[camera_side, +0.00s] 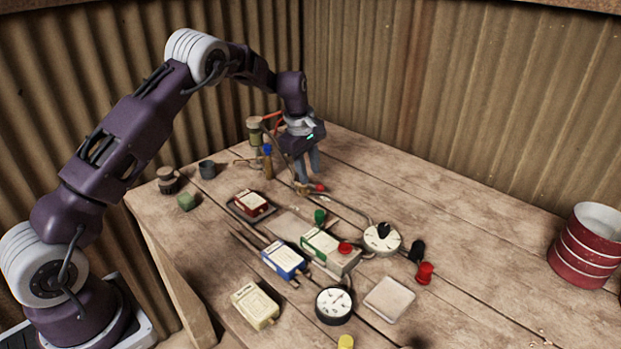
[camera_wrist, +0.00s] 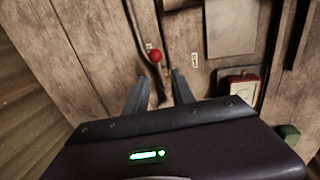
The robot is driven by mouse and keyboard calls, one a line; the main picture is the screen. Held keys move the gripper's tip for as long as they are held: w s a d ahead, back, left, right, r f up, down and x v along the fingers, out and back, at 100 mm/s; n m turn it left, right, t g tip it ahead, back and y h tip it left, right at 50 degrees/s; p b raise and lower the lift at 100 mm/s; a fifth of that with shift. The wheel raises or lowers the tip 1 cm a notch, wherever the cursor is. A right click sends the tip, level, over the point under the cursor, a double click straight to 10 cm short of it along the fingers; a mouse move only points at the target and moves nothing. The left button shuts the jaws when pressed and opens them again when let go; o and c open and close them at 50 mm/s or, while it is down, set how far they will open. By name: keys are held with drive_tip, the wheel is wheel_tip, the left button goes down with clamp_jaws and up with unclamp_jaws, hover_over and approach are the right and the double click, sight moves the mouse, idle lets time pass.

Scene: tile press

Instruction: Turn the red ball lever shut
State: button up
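The red ball lever shows as a small red ball (camera_side: 320,188) beside a brass fitting (camera_side: 303,189) on a thin pipe in the side view. In the wrist view the red ball (camera_wrist: 155,56) lies just beyond my fingertips, near the middle. My gripper (camera_side: 309,178) points down close to the ball and fitting. In the wrist view my gripper (camera_wrist: 162,77) has its two fingers apart, with part of the pipe and fitting showing between them. I see nothing held. The gripper body hides the area nearest the wrist camera.
A bottle with a blue cap (camera_side: 267,161) and a burner-like stand (camera_side: 255,133) are close to my gripper. A red and white box (camera_side: 251,204), a white dial (camera_side: 382,239) and a blue box (camera_side: 284,259) lie toward the front.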

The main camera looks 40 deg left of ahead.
drive_tip(key=shift+w+f, duration=0.15)
drive_tip(key=shift+f, duration=0.65)
drive_tip(key=shift+w+f, duration=0.15)
drive_tip(key=shift+f, duration=0.6)
clamp_jaws()
drive_tip(key=shift+r, duration=0.1)
